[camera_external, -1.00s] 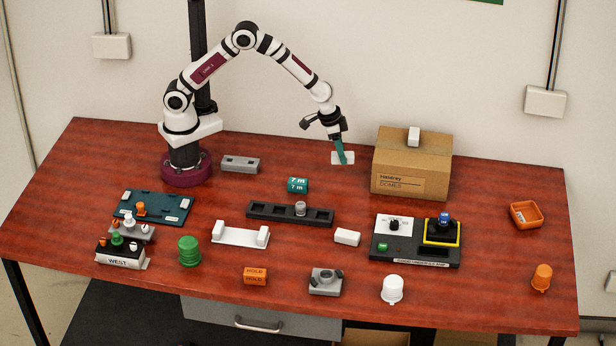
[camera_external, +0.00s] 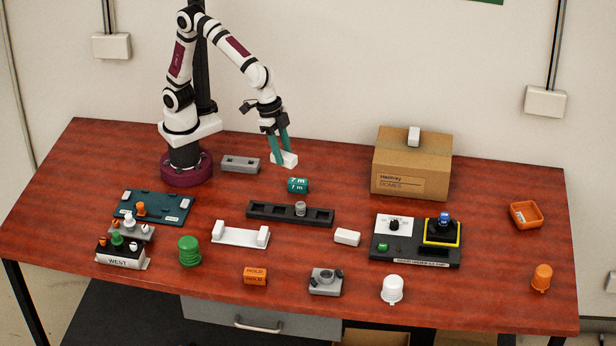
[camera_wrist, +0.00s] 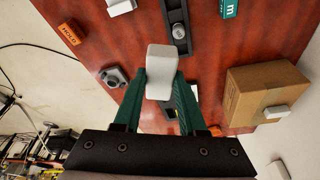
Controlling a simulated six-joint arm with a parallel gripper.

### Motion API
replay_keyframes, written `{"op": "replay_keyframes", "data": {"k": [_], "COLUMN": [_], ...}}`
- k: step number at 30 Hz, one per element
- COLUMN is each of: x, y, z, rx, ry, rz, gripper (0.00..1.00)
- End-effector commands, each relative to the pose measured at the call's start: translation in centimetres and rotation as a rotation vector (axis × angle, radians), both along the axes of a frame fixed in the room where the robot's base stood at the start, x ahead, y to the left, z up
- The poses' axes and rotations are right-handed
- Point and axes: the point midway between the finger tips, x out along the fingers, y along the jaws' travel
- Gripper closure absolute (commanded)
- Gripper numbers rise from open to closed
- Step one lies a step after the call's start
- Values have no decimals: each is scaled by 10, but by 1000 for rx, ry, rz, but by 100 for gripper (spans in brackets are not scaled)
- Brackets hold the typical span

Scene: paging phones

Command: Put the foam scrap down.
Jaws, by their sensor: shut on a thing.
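My gripper (camera_external: 281,144) has green fingers and is shut on a white block, the foam scrap (camera_external: 284,159). The scrap is held in the air over the rear middle of the table, behind the teal "7 m" block (camera_external: 298,185). In the wrist view the scrap (camera_wrist: 162,68) sits between the fingertips of my gripper (camera_wrist: 160,85) and hides part of the table behind it. Bare red-brown table (camera_external: 330,185) lies around and below it.
A cardboard box (camera_external: 412,165) stands to the right with a white block on top. A black slotted rail (camera_external: 265,212), a grey block (camera_external: 240,164) and a white block (camera_external: 347,237) are nearby. Free table lies between the teal block and the box.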

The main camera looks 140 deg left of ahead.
Motion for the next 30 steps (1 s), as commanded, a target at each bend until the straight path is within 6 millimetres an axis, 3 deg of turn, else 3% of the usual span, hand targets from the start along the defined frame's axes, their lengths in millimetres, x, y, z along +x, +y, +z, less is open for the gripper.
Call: {"op": "replay_keyframes", "data": {"k": [1, 3, 6, 11, 14, 17, 24, 30], "x": [-3, -11, -25, -38, -33, -22, -14, -19], "y": [-28, -63, -99, -121, -110, -82, -6, 25], "z": [15, 31, 48, 57, 42, 13, -74, -112], "rx": [1, 0, -2, -3, 0, 6, 11, -1], "ry": [-7, -7, -6, -3, 7, 17, 10, -4], "rz": [-84, -197, -321, -403, -334, -181, 222, 365], "gripper": [100, 100, 100, 100, 100, 100, 100, 100]}}
